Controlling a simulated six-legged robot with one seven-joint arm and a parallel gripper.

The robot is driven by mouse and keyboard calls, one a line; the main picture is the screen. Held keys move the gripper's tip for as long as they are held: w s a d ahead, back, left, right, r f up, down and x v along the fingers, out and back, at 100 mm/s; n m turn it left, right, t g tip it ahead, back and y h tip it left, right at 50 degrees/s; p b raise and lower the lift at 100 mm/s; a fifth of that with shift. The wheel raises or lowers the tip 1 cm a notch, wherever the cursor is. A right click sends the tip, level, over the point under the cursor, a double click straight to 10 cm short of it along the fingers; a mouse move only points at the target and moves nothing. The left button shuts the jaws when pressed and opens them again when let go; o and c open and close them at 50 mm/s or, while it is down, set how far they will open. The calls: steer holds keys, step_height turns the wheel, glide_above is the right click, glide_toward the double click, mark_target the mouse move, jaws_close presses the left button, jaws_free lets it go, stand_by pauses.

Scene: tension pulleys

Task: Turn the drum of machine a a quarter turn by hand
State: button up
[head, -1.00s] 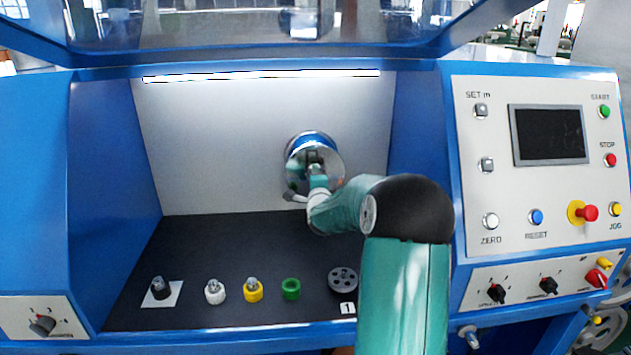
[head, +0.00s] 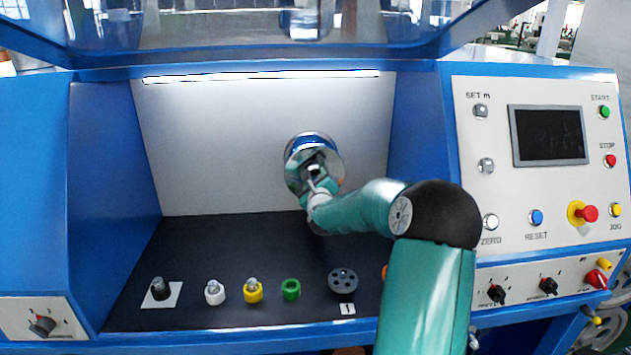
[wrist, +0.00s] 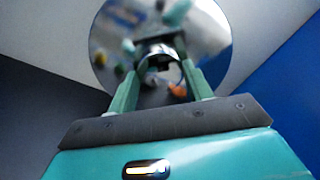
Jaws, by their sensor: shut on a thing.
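The drum (head: 297,160) is a shiny metal disc with a blue rim behind it, set in the white back wall of the machine's bay. It fills the top of the wrist view (wrist: 108,45), where its mirror face reflects the bay. My gripper (head: 315,172) is at the drum's middle. In the wrist view its two green fingers (wrist: 161,72) stand on either side of a shiny round hub (wrist: 158,50) and are shut on it. The fingers and wrist hide part of the drum's lower face.
On the black floor lie a dark fitting (head: 159,289) on a white card, a white one (head: 214,293), a yellow one (head: 253,291), a green ring (head: 291,289) and a grey wheel (head: 343,281). A control panel (head: 470,150) stands at right.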

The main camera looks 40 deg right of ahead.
steer(key=shift+m, duration=0.6)
steer(key=o, duration=1.4)
steer(key=shift+s, duration=0.1)
steer(key=v, duration=1.3)
steer(key=shift+s+a, duration=0.2)
steer(key=shift+a, duration=0.05)
